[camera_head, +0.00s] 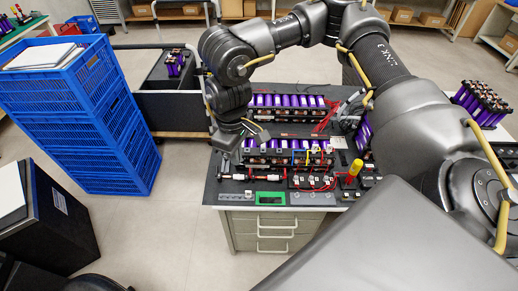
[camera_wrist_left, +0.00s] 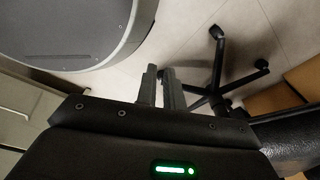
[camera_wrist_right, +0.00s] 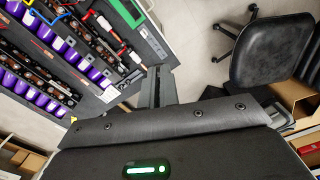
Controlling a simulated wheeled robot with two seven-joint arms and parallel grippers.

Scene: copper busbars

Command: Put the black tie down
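I cannot make out a black tie in any view; a thin dark one would be hard to see against the dark fingers and bench. My right gripper (camera_head: 224,168) is above the left part of the workbench, pointing down next to the purple-cell battery modules. In the right wrist view its fingers (camera_wrist_right: 158,72) are close together, with no clear gap; whether something thin is between them cannot be seen. My left gripper (camera_wrist_left: 160,70) is out of the head view. Its fingers hang over bare floor with a narrow gap and nothing visible between them.
The workbench (camera_head: 232,218) carries battery modules (camera_head: 288,115), red and black wires, a yellow-handled tool (camera_head: 354,170) and a green-framed item (camera_head: 270,198). Blue crates (camera_head: 75,125) stand at left. An office chair (camera_wrist_right: 268,52) stands beyond the bench. Floor between crates and bench is clear.

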